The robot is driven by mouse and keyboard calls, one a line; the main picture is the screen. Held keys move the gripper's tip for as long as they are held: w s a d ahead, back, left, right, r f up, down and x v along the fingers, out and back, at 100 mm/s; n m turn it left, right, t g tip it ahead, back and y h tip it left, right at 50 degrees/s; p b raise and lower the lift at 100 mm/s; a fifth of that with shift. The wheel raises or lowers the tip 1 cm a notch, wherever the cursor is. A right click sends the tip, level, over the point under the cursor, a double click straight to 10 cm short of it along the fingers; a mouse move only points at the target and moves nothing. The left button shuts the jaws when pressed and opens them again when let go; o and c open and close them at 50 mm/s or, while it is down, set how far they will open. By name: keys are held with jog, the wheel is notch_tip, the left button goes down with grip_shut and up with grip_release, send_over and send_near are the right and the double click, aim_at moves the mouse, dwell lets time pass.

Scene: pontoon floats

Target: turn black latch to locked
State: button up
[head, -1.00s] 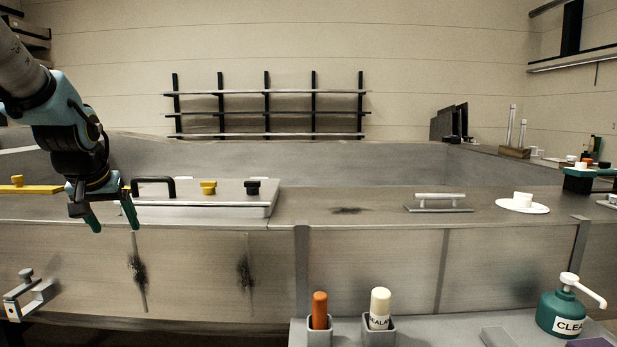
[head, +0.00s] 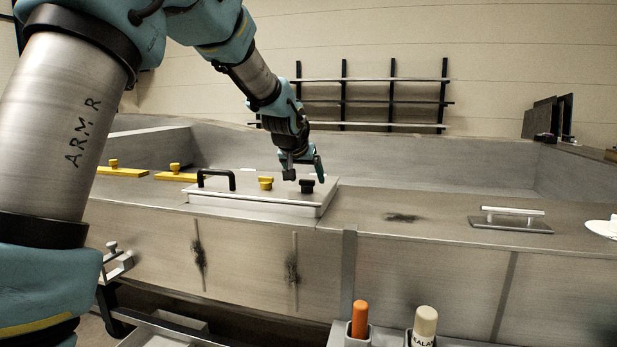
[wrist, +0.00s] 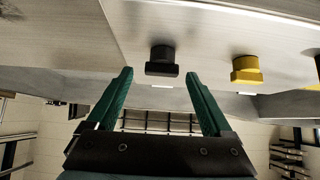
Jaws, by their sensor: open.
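The black latch (head: 307,186) stands on the right part of a pale raised hatch lid (head: 262,205), to the right of a yellow latch (head: 265,183). In the wrist view the black latch (wrist: 162,61) shows a wide crossbar on a short round stem, and the yellow latch (wrist: 246,69) is to its right. My gripper (head: 304,178) is open just above and beside the black latch in the head view. In the wrist view the black latch lies between and beyond the two green fingertips (wrist: 160,74). The fingers do not appear to touch it.
A black handle (head: 216,180) stands on the lid's left side. Yellow bars with knobs (head: 175,175) lie further left. An orange marker (head: 359,318) stands in front.

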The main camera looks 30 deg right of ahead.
jog(key=shift+p+x, duration=0.3)
jog(key=shift+x, duration=1.1)
jog(key=shift+a, duration=0.1)
grip_shut()
